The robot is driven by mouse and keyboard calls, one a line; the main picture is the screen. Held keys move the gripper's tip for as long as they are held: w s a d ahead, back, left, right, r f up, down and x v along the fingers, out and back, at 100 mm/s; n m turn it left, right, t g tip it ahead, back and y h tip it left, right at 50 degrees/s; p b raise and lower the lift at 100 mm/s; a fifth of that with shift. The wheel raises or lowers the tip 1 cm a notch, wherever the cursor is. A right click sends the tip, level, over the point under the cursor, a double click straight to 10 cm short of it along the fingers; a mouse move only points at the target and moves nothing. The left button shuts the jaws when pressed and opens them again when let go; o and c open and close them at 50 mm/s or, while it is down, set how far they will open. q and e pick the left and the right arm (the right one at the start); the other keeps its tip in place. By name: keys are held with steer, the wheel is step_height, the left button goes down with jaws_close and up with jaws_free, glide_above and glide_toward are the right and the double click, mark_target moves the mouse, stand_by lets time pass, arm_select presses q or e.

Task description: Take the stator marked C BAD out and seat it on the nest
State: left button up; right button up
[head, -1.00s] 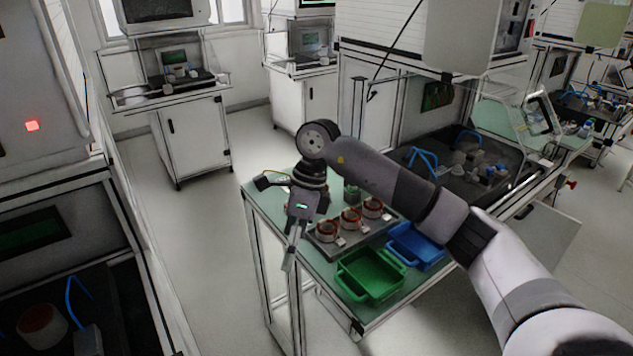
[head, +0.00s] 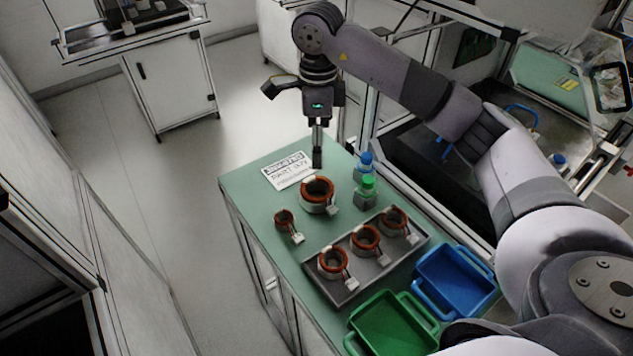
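Three stators with copper-red windings sit in a grey tray (head: 350,289): a left one (head: 333,263), a middle one (head: 366,239) and a right one (head: 394,220). A larger stator (head: 317,194) and a smaller one (head: 285,219) stand on the green table top behind and left of the tray. I cannot read a C BAD mark on any of them. No nest can be made out. My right gripper (head: 317,158) points down above the table's far end, clear of the stators, with nothing seen in it; its finger gap is unclear. My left gripper is out of view.
A printed card (head: 287,170) lies at the table's far end. A green bin (head: 393,325) and a blue bin (head: 455,281) are in front. A bench (head: 420,165) lies behind my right arm.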

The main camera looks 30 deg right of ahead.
mark_target(317, 192)
step_height(317, 192, down, 11)
steer(key=p, duration=0.2)
steer(key=shift+s+p, duration=0.15)
steer(key=shift+p, duration=0.15)
steer(key=shift+f+p, duration=0.3)
steer(key=shift+f, duration=0.05)
steer(key=f, duration=0.1)
steer(key=f+p, duration=0.1)
steer(key=f, duration=0.1)
steer(key=shift+w+f, duration=0.25)
steer(key=shift+f, duration=0.45)
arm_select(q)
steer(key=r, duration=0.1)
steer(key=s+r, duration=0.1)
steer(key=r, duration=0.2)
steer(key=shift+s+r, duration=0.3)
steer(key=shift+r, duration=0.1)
